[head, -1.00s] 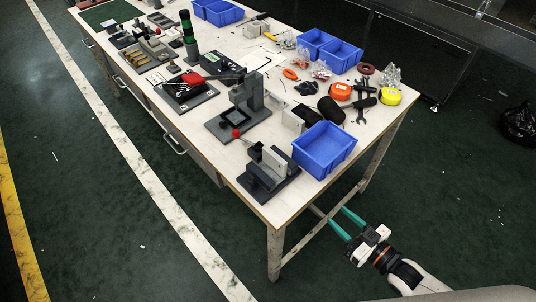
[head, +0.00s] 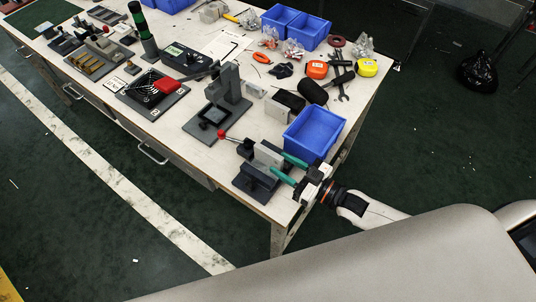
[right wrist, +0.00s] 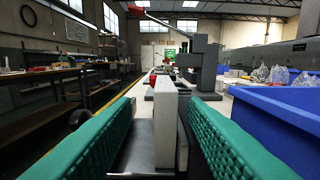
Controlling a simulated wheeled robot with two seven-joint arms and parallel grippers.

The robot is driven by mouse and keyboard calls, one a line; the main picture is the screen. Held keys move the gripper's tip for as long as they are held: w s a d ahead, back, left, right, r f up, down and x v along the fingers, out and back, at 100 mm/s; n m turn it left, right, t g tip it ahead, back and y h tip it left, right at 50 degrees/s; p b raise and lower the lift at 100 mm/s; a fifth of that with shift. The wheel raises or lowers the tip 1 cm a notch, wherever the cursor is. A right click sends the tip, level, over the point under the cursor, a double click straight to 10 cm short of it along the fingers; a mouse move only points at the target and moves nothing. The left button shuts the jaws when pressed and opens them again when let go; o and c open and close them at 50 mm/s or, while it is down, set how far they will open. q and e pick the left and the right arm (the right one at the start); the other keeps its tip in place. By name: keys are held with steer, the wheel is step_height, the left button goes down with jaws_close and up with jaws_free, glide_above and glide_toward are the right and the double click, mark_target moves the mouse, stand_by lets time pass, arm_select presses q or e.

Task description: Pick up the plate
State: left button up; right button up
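A light grey plate (head: 267,155) stands upright in a dark grey fixture (head: 252,184) at the near corner of the workbench. In the right wrist view the plate (right wrist: 165,112) stands edge-on in the middle, between the two teal fingers. My right gripper (head: 280,164) is open, with its fingers on either side of the plate's right end in the head view. A gap shows on each side between finger and plate. I cannot tell how far the fingertips reach past the plate's near edge. My left gripper is not in view.
A blue bin (head: 314,132) stands right beside the right gripper, and its wall (right wrist: 280,110) is close to the right finger. A grey stand (head: 228,92) and a red-knobbed lever (head: 222,135) are just behind the fixture. Tools and tape measures lie farther back.

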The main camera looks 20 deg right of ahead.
mark_target(268, 154)
steer(key=p+x, duration=0.1)
steer(key=x, duration=0.4)
steer(key=shift+w+r, duration=0.1)
steer(key=shift+w, duration=0.3)
jaws_close()
